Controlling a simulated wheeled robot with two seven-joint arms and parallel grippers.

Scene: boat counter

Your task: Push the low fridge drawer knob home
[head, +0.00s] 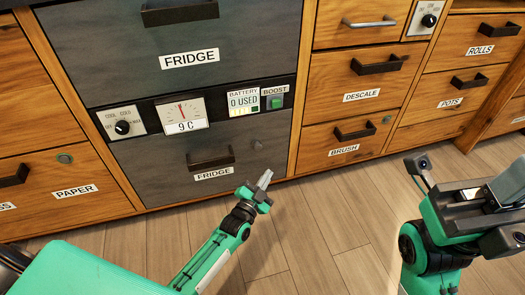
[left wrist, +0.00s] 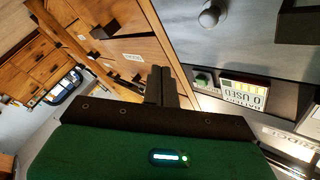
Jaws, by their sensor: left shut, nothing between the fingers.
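The low grey fridge drawer (head: 165,168) has a small round grey knob (head: 256,145) at its upper right. The knob also shows in the left wrist view (left wrist: 209,17), standing out from the drawer face; how far it stands out I cannot measure. My left gripper (head: 265,178) is shut and empty, below and slightly right of the knob in the head view, apart from it. Its shut fingers (left wrist: 160,85) point up in the left wrist view, left of and below the knob. My right gripper (head: 490,195) is at the right edge, away from the drawer; its fingers are unclear.
The low drawer's dark handle (head: 211,160) juts out left of the knob. Above are a cooling dial (head: 122,127), a gauge (head: 182,112), a battery display (head: 243,102) and a green boost button (head: 276,102). The BRUSH drawer (head: 330,142) lies right. The wooden floor is clear.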

